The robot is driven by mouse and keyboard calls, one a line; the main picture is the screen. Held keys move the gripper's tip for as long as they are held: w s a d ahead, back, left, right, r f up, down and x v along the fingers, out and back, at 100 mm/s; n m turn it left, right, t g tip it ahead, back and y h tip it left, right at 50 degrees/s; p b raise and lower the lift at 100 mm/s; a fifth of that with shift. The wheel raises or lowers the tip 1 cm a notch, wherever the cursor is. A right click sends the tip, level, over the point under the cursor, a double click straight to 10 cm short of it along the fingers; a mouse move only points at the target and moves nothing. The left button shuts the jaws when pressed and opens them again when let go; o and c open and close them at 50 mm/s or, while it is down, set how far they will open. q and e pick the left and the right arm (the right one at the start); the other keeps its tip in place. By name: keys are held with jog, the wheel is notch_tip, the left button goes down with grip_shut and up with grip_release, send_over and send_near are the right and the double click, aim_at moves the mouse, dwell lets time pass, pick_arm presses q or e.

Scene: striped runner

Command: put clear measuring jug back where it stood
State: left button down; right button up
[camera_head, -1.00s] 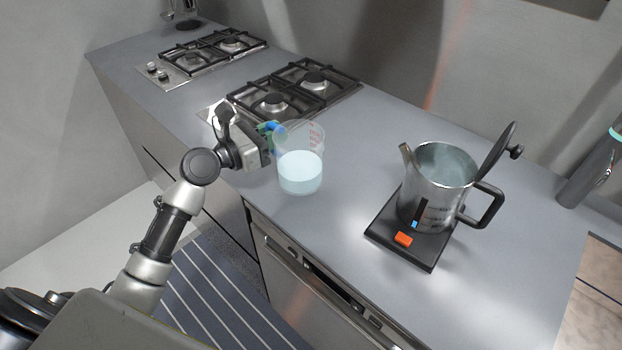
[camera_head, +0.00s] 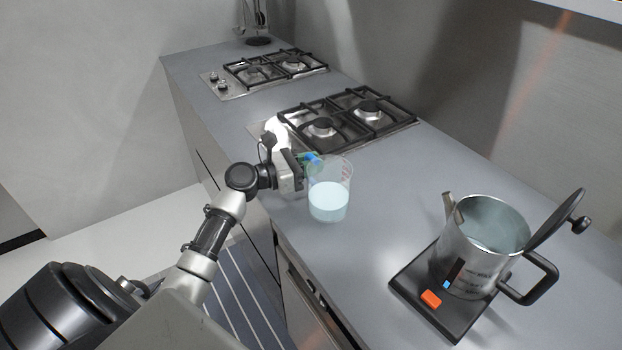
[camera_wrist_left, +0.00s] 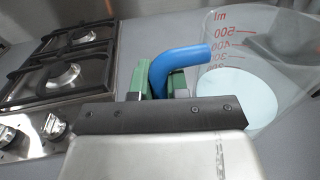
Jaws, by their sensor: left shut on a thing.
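The clear measuring jug (camera_head: 329,197) holds pale blue liquid and is upright at the counter's front part, beside the nearer hob. It has red markings and a blue handle, which shows best in the left wrist view (camera_wrist_left: 180,62). My left gripper (camera_head: 303,168) is at the jug's left side, shut on that handle. I cannot tell whether the jug's base touches the counter. The jug's body also shows at the right of the left wrist view (camera_wrist_left: 240,92). My right gripper is in neither view.
Two gas hobs lie behind, a nearer one (camera_head: 322,126) and a farther one (camera_head: 254,75). A steel kettle (camera_head: 478,250) with its lid raised stands on a black scale (camera_head: 408,284) at right. The grey counter (camera_head: 390,200) is clear between jug and kettle.

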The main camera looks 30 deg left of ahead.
pick_arm(q)
jog(key=shift+a+f, duration=0.2)
jog(key=shift+f, duration=1.9)
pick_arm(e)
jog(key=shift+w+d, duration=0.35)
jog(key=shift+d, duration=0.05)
pick_arm(q)
jog(key=shift+f, duration=0.1)
jog(key=c, duration=1.1)
grip_release()
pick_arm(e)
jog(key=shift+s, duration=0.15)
